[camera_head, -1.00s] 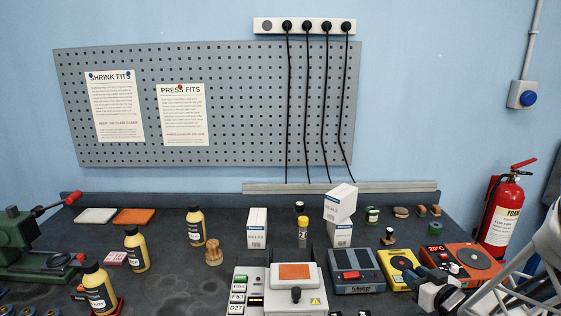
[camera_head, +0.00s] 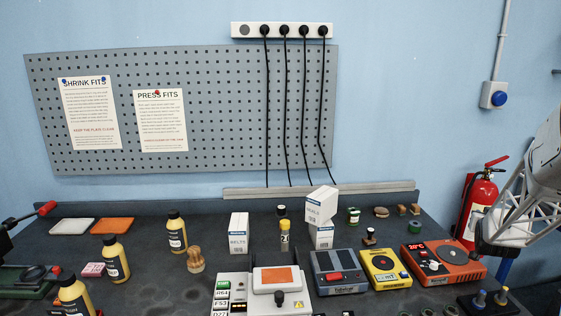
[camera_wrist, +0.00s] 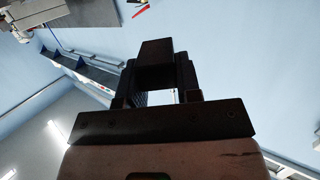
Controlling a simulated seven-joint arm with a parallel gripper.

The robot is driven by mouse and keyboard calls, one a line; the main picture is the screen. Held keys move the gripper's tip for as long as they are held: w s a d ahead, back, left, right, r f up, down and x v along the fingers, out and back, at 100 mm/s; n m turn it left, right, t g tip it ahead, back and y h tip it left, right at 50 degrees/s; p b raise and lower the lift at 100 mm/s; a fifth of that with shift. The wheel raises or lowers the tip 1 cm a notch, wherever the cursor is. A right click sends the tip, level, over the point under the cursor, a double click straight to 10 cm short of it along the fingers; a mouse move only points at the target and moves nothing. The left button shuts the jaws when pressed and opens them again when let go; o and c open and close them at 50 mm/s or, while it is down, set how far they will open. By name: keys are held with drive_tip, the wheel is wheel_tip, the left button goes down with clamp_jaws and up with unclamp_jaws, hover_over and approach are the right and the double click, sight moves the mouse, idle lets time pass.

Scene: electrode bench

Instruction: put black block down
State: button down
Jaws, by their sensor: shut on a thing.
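My gripper (camera_wrist: 154,75) shows dark against the light in the wrist view, its fingers on either side of a dark block. The black block (camera_wrist: 155,50) sits between the fingertips at the far end, with an open gap behind it. Blue wall and ceiling lie beyond it, and no bench surface shows directly under it. In the head view my arm is at the right edge. I cannot make out the fingers or the block there.
An orange hot plate (camera_head: 443,262), a yellow unit (camera_head: 386,270) and a grey-blue unit (camera_head: 338,272) stand on the bench. A dark holder with pegs (camera_head: 490,301) is at the lower right. White boxes (camera_head: 239,232) and yellow bottles (camera_head: 176,232) stand further left. A fire extinguisher (camera_head: 481,209) is behind.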

drive_tip(key=shift+m+g+h, duration=0.4)
drive_tip(key=shift+m+h, duration=0.2)
drive_tip(key=shift+h, duration=0.1)
drive_tip(key=shift+w+d+r, duration=0.15)
drive_tip(key=shift+d, duration=1.05)
drive_tip(key=shift+w+d+r, duration=0.1)
drive_tip(key=shift+d+r, duration=0.05)
drive_tip(key=shift+d, duration=1)
idle(0.6)
drive_tip(key=s+a+f+n+y, duration=0.2)
drive_tip(key=s+a+n+y, duration=0.2)
drive_tip(key=a, duration=1)
drive_tip(key=s+a+f+n+t+y, duration=0.1)
drive_tip(key=s+a+f+n+y, duration=0.2)
drive_tip(key=a, duration=1.2)
drive_tip(key=s+a+f+n+t+y, duration=0.1)
drive_tip(key=s+a+f+n+y, duration=0.2)
drive_tip(key=s+a+y, duration=0.6)
drive_tip(key=a+n, duration=0.2)
drive_tip(key=a, duration=0.3)
drive_tip(key=shift+a+n, duration=0.3)
drive_tip(key=shift+a, duration=0.05)
drive_tip(key=shift+f, duration=0.2)
drive_tip(key=shift+f, duration=2.8)
drive_tip(key=shift+f, duration=1.85)
